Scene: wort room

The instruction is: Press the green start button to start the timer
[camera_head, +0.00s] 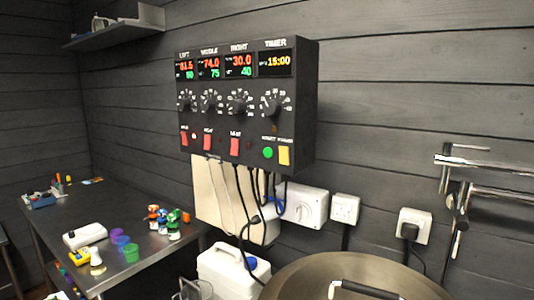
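The black control box (248,106) hangs on the dark plank wall in the upper middle of the head view. The round green start button (267,152) sits at the lower right of its front, under the timer column. A yellow button (284,156) is just to its right. The timer display (276,62) at the top right of the box shows 15:00 in amber. Neither of my grippers is in view, and nothing covers the green button.
Red switches (235,146) and dials line the box; cables hang below. A large round metal lid (345,270) stands below right, beside a white jug (230,270). Chrome pipes (480,163) stick out at the right. A metal table (125,215) with small items is left.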

